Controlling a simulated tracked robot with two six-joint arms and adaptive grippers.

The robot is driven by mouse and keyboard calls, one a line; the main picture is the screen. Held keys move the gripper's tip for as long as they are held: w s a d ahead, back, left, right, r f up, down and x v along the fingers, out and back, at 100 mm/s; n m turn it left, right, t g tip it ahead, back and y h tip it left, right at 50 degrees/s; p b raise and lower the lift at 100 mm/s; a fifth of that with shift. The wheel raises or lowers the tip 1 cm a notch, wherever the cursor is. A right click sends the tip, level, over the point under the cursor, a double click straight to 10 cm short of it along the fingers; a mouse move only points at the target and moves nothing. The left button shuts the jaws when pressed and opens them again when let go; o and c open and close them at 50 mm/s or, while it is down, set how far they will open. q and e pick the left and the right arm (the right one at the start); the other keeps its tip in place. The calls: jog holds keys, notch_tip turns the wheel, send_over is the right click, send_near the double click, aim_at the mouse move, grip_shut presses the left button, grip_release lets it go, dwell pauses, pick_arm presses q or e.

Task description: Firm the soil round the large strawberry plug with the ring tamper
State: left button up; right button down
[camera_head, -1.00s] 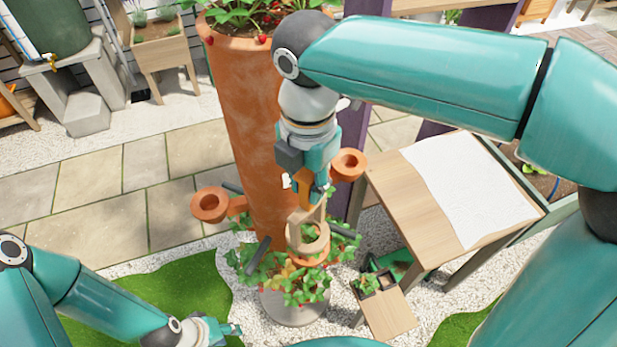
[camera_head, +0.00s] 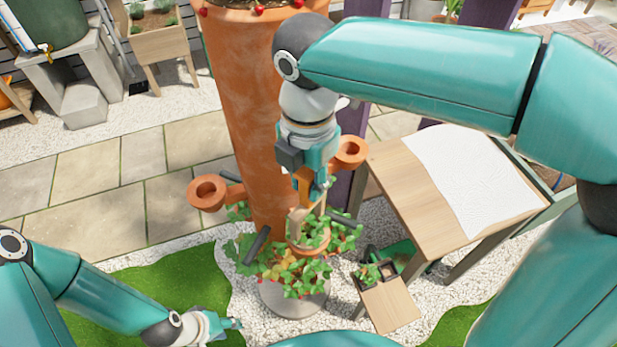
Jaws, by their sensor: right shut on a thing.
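The terracotta tower (camera_head: 240,110) stands in the middle, with cup-shaped pockets on its sides. A low front pocket (camera_head: 306,249) faces me and holds a leafy green strawberry plug (camera_head: 312,228). My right gripper (camera_head: 311,190) is above this pocket, shut on the tan ring tamper (camera_head: 300,214). The tamper points down at the plug, and leaves show around its lower end. Its ring is mostly hidden, so I cannot tell whether it touches the soil. My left gripper (camera_head: 232,324) is low at the left over the grass, apart from the tower; its jaw opening is unclear.
Empty pockets stick out at the left (camera_head: 208,191) and right (camera_head: 350,151). More strawberry plants (camera_head: 295,274) ring the tower's foot. A wooden table (camera_head: 410,190) with a white sheet (camera_head: 468,180) stands right, above a small tray of plants (camera_head: 378,271). Dark stubs (camera_head: 257,246) project from the tower.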

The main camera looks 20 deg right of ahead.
jog(key=shift+f+b, duration=0.4)
jog(key=shift+f, duration=0.15)
jog(key=shift+s+f, duration=0.1)
jog(key=shift+f, duration=0.1)
dwell(1.3)
notch_tip(320, 180, up, 10)
jog(key=p, duration=0.9)
jog(key=shift+r+p, duration=0.2)
jog(key=shift+p, duration=0.2)
jog(key=shift+f, duration=0.1)
